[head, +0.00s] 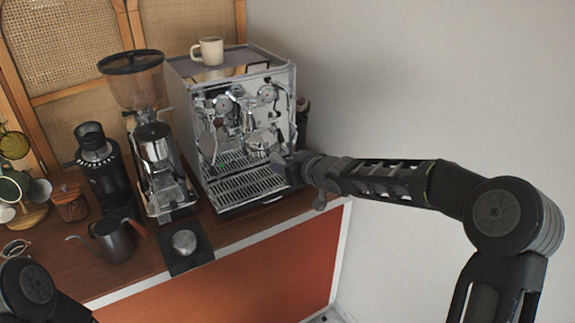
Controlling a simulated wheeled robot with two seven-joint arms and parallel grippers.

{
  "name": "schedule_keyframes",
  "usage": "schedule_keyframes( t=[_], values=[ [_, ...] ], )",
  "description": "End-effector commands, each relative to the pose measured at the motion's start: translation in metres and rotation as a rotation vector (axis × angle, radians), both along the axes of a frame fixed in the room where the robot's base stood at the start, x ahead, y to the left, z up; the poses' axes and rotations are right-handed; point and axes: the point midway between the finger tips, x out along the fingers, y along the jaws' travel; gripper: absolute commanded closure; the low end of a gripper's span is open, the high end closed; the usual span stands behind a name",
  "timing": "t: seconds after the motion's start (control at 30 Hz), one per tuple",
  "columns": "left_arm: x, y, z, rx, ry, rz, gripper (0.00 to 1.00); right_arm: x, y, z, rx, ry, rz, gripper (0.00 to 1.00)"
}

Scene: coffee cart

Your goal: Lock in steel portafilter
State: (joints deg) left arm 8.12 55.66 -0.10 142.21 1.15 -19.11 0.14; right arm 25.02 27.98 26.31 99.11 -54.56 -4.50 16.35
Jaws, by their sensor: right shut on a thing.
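The espresso machine (240,183) is a shiny steel box standing at the right end of the wooden counter. The steel portafilter (260,142) shows at the machine's front, close below the group head (267,95); I cannot tell whether it is seated. My right gripper (283,164) reaches in from the right, just in front of the machine above the drip tray (245,184). It is shut on the portafilter; its handle is mostly hidden by the fingers. Only a dark part of my left arm shows at the lower left, and its gripper is out of view.
A coffee grinder (155,150) stands left of the machine, with a smaller black grinder (100,165) beside it. A grey pitcher (114,242) and a round steel tamper (184,241) on a dark mat (198,262) are in front. A cream mug (210,51) stands on the machine.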

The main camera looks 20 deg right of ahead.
Motion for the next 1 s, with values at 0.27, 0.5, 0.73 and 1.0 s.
schedule_keyframes(
  t=[0.27,0.5,0.73,1.0],
  values=[
    [0.0,0.0001,0.0002,0.0,0.0,0.0,0.53,0.0006,0.0022,0.0031,0.002,-0.006,0.004,1.0],
    [0.0,0.0,0.0001,0.0,0.0,0.0,0.53,0.0002,0.0017,0.0019,0.0,-0.004,0.003,0.57],
    [0.0,0.0,0.0001,0.0,0.0,0.0,0.53,0.0,0.0013,0.0007,0.0,-0.001,0.002,0.47],
    [0.0002,-0.0004,0.0011,-0.001,-0.002,0.001,0.53,-0.0042,-0.0015,0.0006,0.0,0.003,0.0,0.47]
  ],
)
